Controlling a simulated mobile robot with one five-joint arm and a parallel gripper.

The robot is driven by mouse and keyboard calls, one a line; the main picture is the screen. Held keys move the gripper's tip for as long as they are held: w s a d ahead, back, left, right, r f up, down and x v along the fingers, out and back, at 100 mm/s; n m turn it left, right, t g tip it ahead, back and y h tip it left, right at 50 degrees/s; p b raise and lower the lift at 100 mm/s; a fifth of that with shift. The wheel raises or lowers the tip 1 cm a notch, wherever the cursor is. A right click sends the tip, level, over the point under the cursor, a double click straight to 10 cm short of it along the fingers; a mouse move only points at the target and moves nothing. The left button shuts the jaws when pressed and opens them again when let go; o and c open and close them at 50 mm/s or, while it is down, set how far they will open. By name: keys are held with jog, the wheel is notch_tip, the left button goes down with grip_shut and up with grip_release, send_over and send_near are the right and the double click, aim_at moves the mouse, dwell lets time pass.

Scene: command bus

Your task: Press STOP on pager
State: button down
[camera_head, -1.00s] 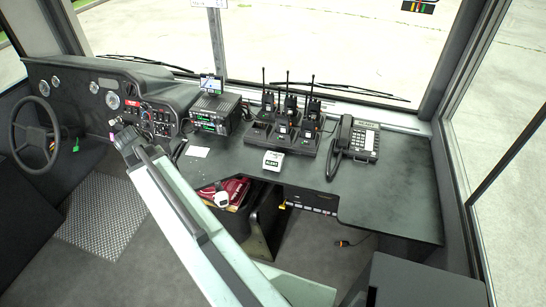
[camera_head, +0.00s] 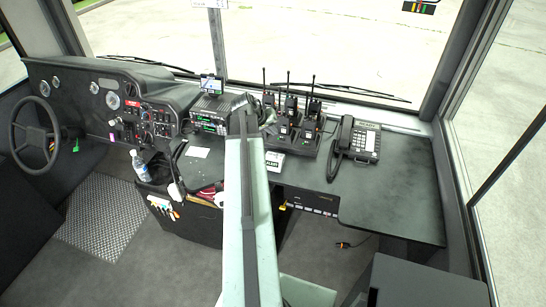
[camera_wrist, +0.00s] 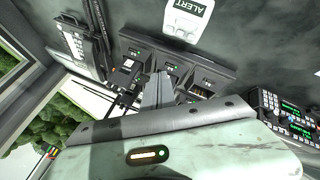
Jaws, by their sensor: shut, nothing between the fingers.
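A small white box labelled ALERT (camera_head: 275,161), which may be the pager, lies on the dark desk in front of the radio charger. My arm partly covers it in the head view. It also shows upside down at the top of the wrist view (camera_wrist: 188,15), with pale buttons below its label. I cannot read a STOP mark on it. My gripper (camera_wrist: 158,80) is shut and empty, with its fingers in front of the charger in the wrist view. The fingers look apart from the box. In the head view my arm hides most of the gripper.
The radio charger (camera_head: 303,141) holds several upright radios with tall antennas. A desk phone (camera_head: 357,141) stands to its right, and a radio set with green displays (camera_head: 210,116) to its left. The right part of the desk (camera_head: 395,195) is clear. A bottle (camera_head: 140,164) stands at left.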

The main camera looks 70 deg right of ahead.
aim_at(271, 157)
jog(key=f+b, duration=0.3)
jog(key=a+f+b, duration=0.1)
jog(key=f+b, duration=0.4)
jog(key=shift+a+f+b, duration=0.25)
jog(key=shift+f+b, duration=0.05)
jog(key=shift+b, duration=0.05)
jog(key=shift+f, duration=0.1)
dwell(1.7)
jog(key=shift+a+f+b, duration=0.1)
jog(key=shift+f+b, duration=0.25)
jog(key=shift+b, duration=0.05)
jog(key=shift+f+b, duration=0.35)
dwell(0.4)
jog(key=shift+r, duration=0.1)
jog(key=shift+r+p, duration=0.7)
jog(key=shift+p, duration=0.05)
